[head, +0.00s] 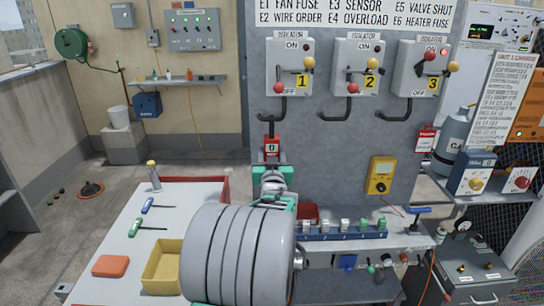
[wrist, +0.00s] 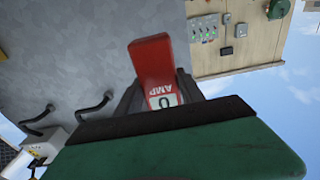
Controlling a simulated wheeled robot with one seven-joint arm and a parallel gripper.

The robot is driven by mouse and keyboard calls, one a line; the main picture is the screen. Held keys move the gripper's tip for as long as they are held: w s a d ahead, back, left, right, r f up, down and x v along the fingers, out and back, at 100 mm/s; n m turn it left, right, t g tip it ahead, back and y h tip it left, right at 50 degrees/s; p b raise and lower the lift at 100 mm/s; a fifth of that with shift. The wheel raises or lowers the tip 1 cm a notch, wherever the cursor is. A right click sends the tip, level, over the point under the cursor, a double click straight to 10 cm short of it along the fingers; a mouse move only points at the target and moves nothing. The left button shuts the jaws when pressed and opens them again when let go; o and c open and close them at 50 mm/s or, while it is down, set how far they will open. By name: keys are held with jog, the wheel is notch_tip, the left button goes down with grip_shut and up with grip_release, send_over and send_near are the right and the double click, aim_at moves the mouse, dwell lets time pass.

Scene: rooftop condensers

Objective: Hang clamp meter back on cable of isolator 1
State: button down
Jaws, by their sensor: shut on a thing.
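The red clamp meter (head: 271,147) is upright in my gripper (head: 272,178), in front of the grey panel. It also shows in the wrist view (wrist: 152,62), its small display reading 0. My gripper is shut on its lower part; a green finger (wrist: 190,148) fills the bottom of the wrist view. Isolator 1 (head: 289,68) is above, its red knob low by OFF. Its black cable (head: 283,107) curves down and left to just above the meter's dark top. I cannot tell whether the meter's jaw touches or encircles the cable.
Isolator 2 (head: 357,68) and isolator 3 (head: 424,70), with similar cables, are to the right. A yellow meter (head: 380,175) is on the panel lower right. The white bench (head: 110,235) holds screwdrivers, a yellow bin (head: 162,268) and an orange block (head: 110,266). My arm hides the bench's middle.

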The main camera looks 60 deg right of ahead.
jog(key=f+x, duration=0.2)
jog(key=x, duration=0.6)
jog(key=shift+p, duration=0.4)
jog(key=shift+r, duration=0.1)
jog(key=c, duration=0.6)
grip_release()
jog(key=shift+c, duration=0.2)
